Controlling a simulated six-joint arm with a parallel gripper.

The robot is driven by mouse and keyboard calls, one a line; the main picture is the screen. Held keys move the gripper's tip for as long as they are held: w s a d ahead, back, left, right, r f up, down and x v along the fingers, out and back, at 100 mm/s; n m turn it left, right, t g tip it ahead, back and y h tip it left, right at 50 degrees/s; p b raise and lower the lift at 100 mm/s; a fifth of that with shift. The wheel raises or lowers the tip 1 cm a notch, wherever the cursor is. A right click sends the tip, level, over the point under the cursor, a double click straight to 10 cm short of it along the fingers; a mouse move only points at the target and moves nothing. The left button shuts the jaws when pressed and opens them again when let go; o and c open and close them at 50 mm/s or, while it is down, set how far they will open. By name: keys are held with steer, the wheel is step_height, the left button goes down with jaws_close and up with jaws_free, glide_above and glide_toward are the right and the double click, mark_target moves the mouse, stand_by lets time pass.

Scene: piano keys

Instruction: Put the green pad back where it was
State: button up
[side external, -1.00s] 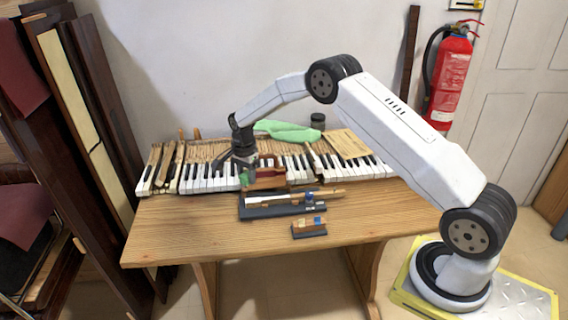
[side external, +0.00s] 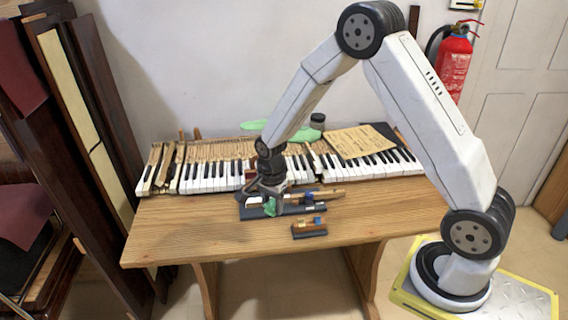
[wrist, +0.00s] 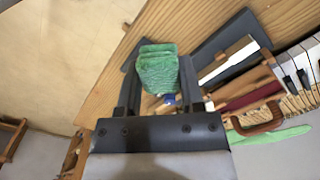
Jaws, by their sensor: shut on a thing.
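My gripper (side external: 269,203) is shut on the green pad (side external: 270,207) above the front part of the table. In the wrist view the green pad (wrist: 158,72) sits between the two fingers of my gripper (wrist: 158,85), with its rough green faces showing. In the side view the pad is in front of the left part of a dark tray (side external: 290,211). I cannot tell whether the pad touches the tray. A piano key lies along the tray, partly hidden by my gripper. A small blue piece (side external: 308,196) is on the tray's right part.
A small dark block with a wooden piece (side external: 309,228) stands at the table's front. The keyboard (side external: 215,177) runs behind the tray. The table (side external: 380,220) is clear at front right.

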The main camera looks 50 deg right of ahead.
mark_target(266, 212)
steer(key=s+a, duration=0.2)
steer(key=s, duration=0.5)
steer(key=shift+s+r, duration=0.15)
steer(key=shift+s, duration=0.2)
steer(key=shift+w, duration=0.1)
steer(key=w+f, duration=0.1)
steer(key=w, duration=0.2)
steer(key=w+f, duration=0.1)
steer(key=w, duration=0.1)
steer(key=w+f, duration=0.2)
steer(key=w, duration=0.1)
steer(key=shift+w+d, duration=0.3)
steer(key=shift+w, duration=0.05)
steer(key=w+f, duration=0.1)
steer(key=f, duration=0.1)
steer(key=w+f, duration=0.2)
steer(key=shift+w+d+f, duration=0.1)
steer(key=shift+w+f, duration=0.05)
steer(key=shift+w, duration=0.1)
steer(key=shift+w+f, duration=0.5)
steer(key=shift+w, duration=0.05)
steer(key=shift+f, duration=0.1)
steer(key=shift+w+f, duration=0.2)
steer(key=shift+f, duration=1.55)
